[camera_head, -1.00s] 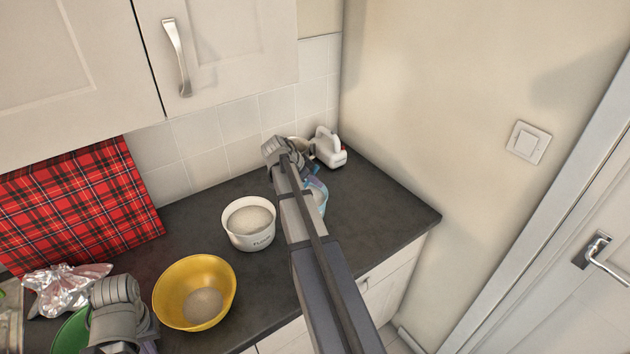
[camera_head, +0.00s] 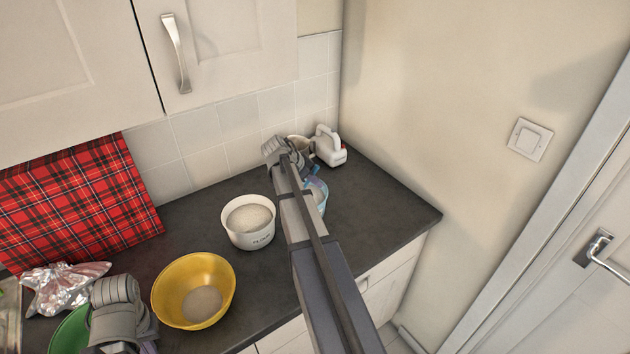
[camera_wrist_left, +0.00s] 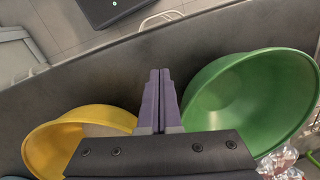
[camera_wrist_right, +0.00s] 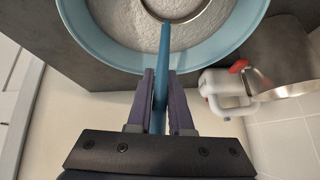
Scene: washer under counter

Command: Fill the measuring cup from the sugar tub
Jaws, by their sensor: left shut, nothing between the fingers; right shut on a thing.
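The light-blue sugar tub (camera_head: 319,188) stands on the counter at the back right, partly hidden by my right arm in the head view. In the right wrist view the tub (camera_wrist_right: 95,55) holds pale grainy sugar (camera_wrist_right: 115,18). My right gripper (camera_wrist_right: 161,75) is shut on the blue handle (camera_wrist_right: 165,50) of the measuring cup. The handle reaches over the tub's rim to a round cup rim (camera_wrist_right: 178,18) in the tub, cut off by the picture's top edge. How full the cup is cannot be told. My left gripper (camera_wrist_left: 160,75) is shut and empty between two bowls.
A white flour tub (camera_head: 249,238) and a yellow bowl (camera_head: 170,300) with pale contents stand left of the sugar tub. A green bowl (camera_wrist_left: 205,95), crumpled foil (camera_head: 60,287) and a red plaid board (camera_head: 80,200) are further left.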

